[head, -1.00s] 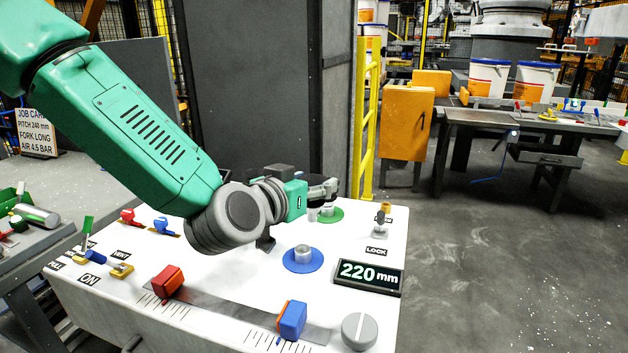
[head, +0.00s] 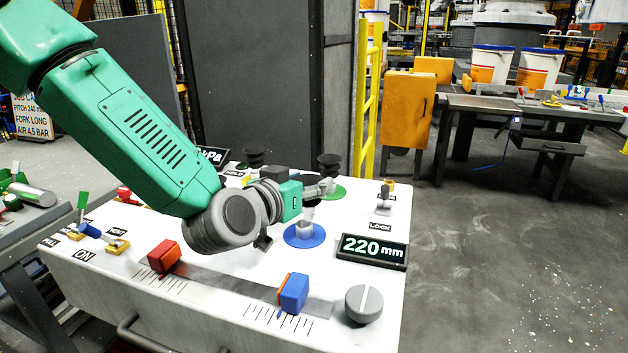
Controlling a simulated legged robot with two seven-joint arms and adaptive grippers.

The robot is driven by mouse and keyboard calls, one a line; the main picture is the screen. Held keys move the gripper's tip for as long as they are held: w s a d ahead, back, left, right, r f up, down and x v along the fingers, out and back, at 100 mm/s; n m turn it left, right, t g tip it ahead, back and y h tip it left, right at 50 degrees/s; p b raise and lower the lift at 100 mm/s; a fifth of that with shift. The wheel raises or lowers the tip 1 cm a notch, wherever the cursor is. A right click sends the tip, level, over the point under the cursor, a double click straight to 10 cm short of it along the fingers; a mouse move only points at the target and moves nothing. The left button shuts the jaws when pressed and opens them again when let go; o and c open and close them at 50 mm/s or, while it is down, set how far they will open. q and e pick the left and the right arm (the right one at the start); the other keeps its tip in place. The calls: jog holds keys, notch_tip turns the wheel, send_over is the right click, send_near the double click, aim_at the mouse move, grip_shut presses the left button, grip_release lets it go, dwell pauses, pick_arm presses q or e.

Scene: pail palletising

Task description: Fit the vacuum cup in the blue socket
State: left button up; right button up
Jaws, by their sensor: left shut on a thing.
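My left gripper (head: 322,188) is above the blue socket (head: 304,236), a blue disc with a grey metal post. It is shut on the vacuum cup, which its fingers mostly hide. A black cup (head: 329,162) shows just behind the fingers, over the green socket (head: 336,193). Another black cup (head: 253,157) stands at the back of the panel. My right gripper is not in view.
On the white panel are a 220 mm display (head: 373,250), a grey knob (head: 364,304), a red slider block (head: 164,256) and a blue one (head: 293,292). Small levers stand at the left. A dark cabinet (head: 265,80) rises behind.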

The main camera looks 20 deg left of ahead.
pick_arm(q)
jog(key=shift+a+f, duration=0.15)
jog(key=shift+a, duration=1.05)
jog(key=shift+d, duration=1.4)
jog(key=shift+a, duration=0.3)
jog(key=shift+s+a, duration=0.1)
jog(key=shift+a, duration=0.7)
jog(key=shift+d, duration=1.35)
jog(key=shift+a, duration=0.75)
jog(key=shift+d+p, duration=0.35)
jog(key=shift+d, duration=0.05)
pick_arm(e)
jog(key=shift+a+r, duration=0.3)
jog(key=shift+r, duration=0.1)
pick_arm(q)
jog(key=shift+a, duration=0.1)
